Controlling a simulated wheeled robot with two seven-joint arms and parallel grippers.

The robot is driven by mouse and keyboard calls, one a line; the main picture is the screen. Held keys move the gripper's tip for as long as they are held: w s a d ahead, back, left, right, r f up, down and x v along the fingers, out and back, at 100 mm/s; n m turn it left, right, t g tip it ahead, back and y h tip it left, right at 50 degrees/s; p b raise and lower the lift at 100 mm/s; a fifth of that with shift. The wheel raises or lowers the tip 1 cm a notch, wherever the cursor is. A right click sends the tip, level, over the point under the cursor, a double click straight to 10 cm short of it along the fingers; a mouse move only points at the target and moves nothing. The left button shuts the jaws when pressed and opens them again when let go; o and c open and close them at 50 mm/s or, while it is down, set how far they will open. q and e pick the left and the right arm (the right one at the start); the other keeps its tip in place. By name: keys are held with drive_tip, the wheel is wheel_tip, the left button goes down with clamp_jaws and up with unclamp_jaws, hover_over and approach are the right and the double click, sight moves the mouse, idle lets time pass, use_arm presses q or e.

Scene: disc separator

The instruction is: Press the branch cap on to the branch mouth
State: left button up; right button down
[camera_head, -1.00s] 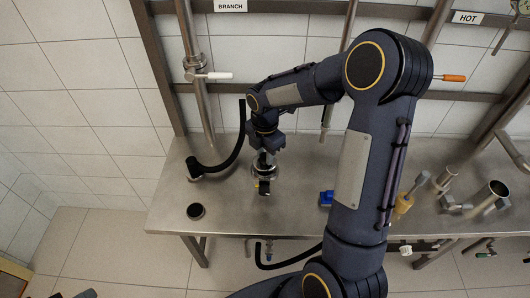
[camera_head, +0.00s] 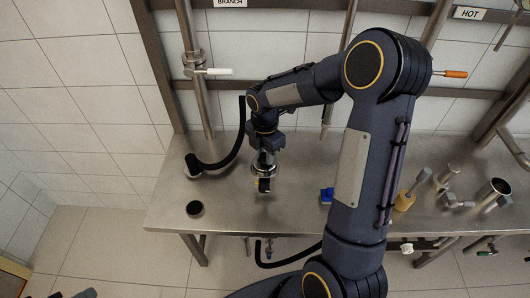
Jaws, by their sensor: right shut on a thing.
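My right arm reaches over the steel table, and my right gripper (camera_head: 264,158) points down near the table's left half. It is shut on a small metal piece with a dark lower end (camera_head: 264,184). The fingers and wrist partly hide this piece, and I cannot tell for sure that it is the branch cap. A black hose (camera_head: 236,143) curves behind and left of the gripper, down to a dark round end (camera_head: 193,165). A black round piece (camera_head: 195,209) sits near the table's front left. I cannot tell which is the branch mouth. My left gripper is out of view.
A yellow-based tool (camera_head: 404,200) and metal cups (camera_head: 495,190) stand at right. A vertical pipe with a white handle (camera_head: 219,71) rises behind. My own arm hides the table's middle.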

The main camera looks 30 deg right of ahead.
drive_tip(key=shift+f, duration=0.25)
drive_tip(key=c, duration=1.1)
unclamp_jaws()
wheel_tip(320, 180, up, 7)
drive_tip(key=shift+r+b, duration=0.2)
drive_tip(key=shift+b, duration=0.3)
drive_tip(key=shift+r+p, duration=0.45)
drive_tip(key=shift+r, duration=0.3)
wheel_tip(320, 180, up, 3)
drive_tip(key=p, duration=0.2)
drive_tip(key=shift+p, duration=0.3)
